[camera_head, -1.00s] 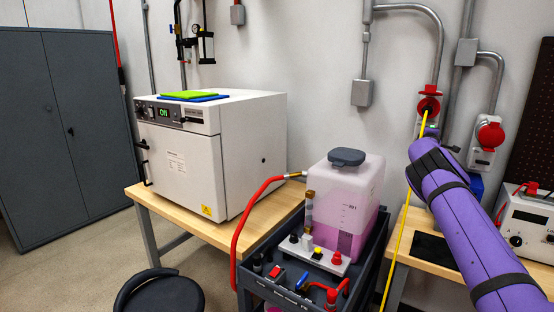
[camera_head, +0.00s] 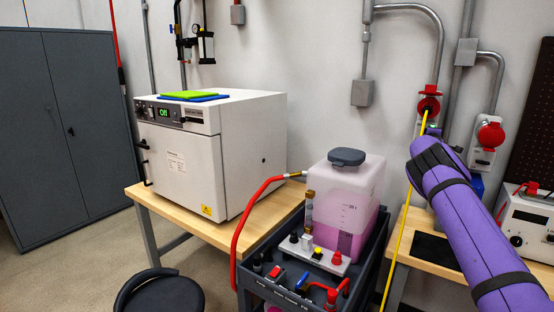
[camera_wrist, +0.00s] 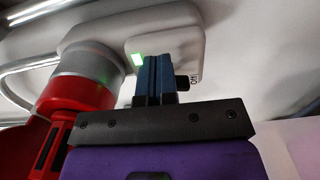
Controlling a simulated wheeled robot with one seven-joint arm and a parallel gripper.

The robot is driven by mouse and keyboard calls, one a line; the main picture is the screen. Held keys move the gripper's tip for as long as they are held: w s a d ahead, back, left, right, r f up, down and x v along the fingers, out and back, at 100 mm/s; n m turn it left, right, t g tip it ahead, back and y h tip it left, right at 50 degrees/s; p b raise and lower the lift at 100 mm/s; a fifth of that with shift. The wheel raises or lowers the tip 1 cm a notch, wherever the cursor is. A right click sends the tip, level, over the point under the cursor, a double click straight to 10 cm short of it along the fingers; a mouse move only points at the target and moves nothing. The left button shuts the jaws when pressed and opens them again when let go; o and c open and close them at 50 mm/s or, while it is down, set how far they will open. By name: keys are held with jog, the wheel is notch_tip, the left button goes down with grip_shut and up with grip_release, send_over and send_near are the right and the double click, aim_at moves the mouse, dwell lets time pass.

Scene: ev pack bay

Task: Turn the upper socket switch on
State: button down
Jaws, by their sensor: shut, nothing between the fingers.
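The upper socket (camera_head: 428,104) is a red round outlet on the back wall, with a yellow cable plugged in. In the wrist view its red and grey connector (camera_wrist: 90,80) fills the left, beside a pale housing (camera_wrist: 190,25). A black switch part (camera_wrist: 182,83) shows just right of my fingers, by a small label that seems to read "Off". My gripper (camera_wrist: 153,64) is shut and empty, its blue fingertips at the housing over the switch area. They hide part of the switch; contact cannot be told. My arm mostly hides the gripper in the head view.
A second red socket (camera_head: 490,134) is lower right. The yellow cable (camera_head: 403,225) hangs down beside my arm. A wooden bench (camera_head: 440,250) with a white instrument (camera_head: 525,222) is below. A dark cart (camera_head: 370,275) carries a pink liquid tank (camera_head: 345,190).

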jog(key=v, duration=0.5)
jog(key=shift+s+a, duration=0.2)
jog(key=x, duration=0.6)
jog(key=shift+f, duration=0.45)
dwell(0.5)
jog(key=shift+w+a+r, duration=0.1)
jog(key=shift+w+a, duration=0.15)
jog(key=shift+a, duration=0.15)
dwell(1.3)
jog(key=shift+r, duration=0.3)
dwell(0.8)
jog(key=shift+d, duration=0.1)
dwell(0.4)
